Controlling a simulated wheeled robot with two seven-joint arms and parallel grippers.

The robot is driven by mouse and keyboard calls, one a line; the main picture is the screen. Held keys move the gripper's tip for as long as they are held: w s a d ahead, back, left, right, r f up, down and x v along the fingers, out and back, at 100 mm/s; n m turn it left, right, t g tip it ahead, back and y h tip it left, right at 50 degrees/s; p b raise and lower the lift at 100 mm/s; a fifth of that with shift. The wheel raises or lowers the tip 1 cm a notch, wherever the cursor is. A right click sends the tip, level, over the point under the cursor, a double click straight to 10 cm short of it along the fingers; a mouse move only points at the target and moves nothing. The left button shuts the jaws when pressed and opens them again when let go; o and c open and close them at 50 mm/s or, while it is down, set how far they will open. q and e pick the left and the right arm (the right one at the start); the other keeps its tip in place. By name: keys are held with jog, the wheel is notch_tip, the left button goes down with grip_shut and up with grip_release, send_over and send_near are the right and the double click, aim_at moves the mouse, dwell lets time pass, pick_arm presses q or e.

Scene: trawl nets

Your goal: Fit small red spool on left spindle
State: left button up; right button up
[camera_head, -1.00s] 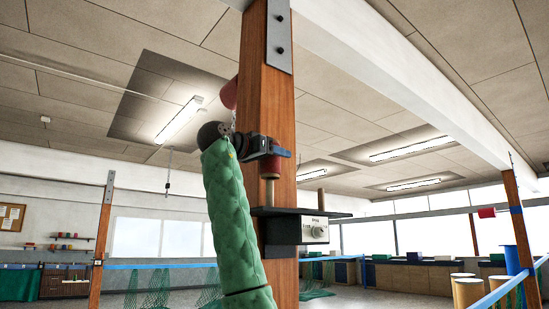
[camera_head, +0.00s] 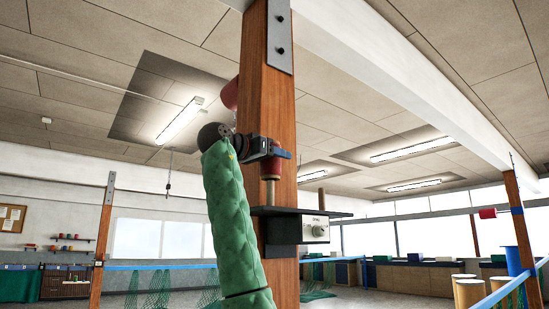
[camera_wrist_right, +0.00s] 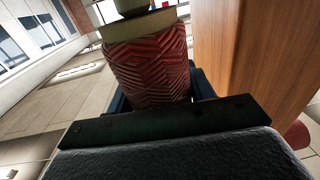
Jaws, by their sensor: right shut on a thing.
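The small red spool (camera_head: 271,167) is held by my right gripper (camera_head: 277,153), in front of the wooden post. It is upright, directly above the left spindle (camera_head: 269,192), a short pale peg on the dark shelf. The lower part of the peg shows beneath the spool; whether its tip is inside the spool is hidden. In the right wrist view the spool (camera_wrist_right: 150,65) shows red wound thread and a pale flange, between the dark jaws. The right spindle (camera_head: 321,199) is bare. My left gripper is not in view.
The wooden post (camera_head: 270,95) stands right beside the gripper. The dark shelf (camera_head: 338,214) carries a box with a dial (camera_head: 316,230) below it. A red rounded object (camera_head: 230,95) shows behind the post's left edge. The space right of the post is open.

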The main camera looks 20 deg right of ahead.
aim_at(276, 180)
jog(key=shift+f+b, duration=1.55)
jog(key=shift+f, duration=0.65)
dwell(0.4)
jog(key=shift+s+d+f+b, duration=0.1)
jog(key=shift+d+f+b, duration=0.05)
jog(key=shift+f+b, duration=0.2)
jog(key=o, duration=1)
jog(key=shift+o, duration=0.6)
jog(key=shift+d+f, duration=0.1)
